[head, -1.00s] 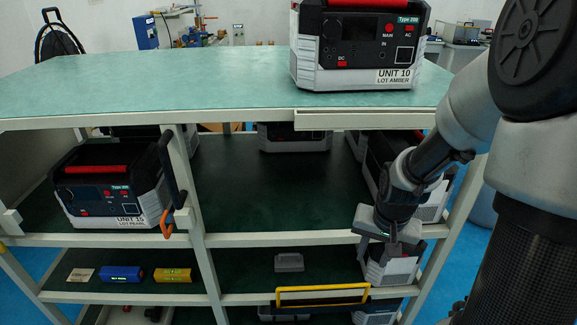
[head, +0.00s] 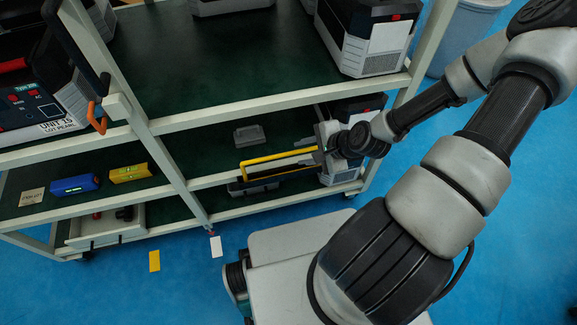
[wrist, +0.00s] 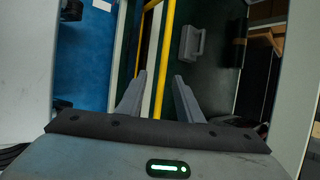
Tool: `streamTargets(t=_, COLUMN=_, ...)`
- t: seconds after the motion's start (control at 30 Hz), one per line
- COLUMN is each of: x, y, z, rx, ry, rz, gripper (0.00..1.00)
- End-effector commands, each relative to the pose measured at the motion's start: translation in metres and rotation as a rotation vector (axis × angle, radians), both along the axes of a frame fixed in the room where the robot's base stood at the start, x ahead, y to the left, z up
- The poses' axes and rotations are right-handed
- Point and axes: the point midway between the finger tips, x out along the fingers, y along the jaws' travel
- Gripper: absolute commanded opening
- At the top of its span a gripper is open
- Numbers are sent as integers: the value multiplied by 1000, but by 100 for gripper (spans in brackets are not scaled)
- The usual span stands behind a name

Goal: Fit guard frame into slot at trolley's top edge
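The yellow guard frame (head: 262,159) lies at the front of a lower shelf of the trolley, right of centre in the head view. In the wrist view a yellow bar of the frame (wrist: 163,62) runs between my two finger tips. My gripper (head: 296,159) reaches in from the right, low at the frame. In the wrist view its fingers (wrist: 160,85) are apart, with gaps on both sides of the bar, so it is open. The trolley's top edge and its slot are out of view now.
A grey block (head: 249,134) lies on the shelf behind the frame. A blue box (head: 75,185) and a yellow box (head: 130,173) lie on the left shelf. A trolley upright (head: 165,165) stands left of the frame. A power unit (head: 365,38) sits on the shelf above.

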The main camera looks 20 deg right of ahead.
Motion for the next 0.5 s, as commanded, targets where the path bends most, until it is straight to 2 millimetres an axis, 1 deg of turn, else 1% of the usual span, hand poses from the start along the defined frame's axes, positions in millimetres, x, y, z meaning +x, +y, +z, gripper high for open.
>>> streamTargets(t=0.03, x=5, y=6, z=-13, rx=0, ry=2, rz=5, gripper=33)
streamTargets(t=0.2, x=20, y=16, z=-33, rx=-1, ry=1, rz=1, gripper=33)
streamTargets(t=0.4, x=27, y=20, z=-41, rx=-1, ry=1, rz=2, gripper=33)
streamTargets(t=0.5, x=34, y=26, z=-50, rx=-2, ry=0, rz=4, gripper=33)
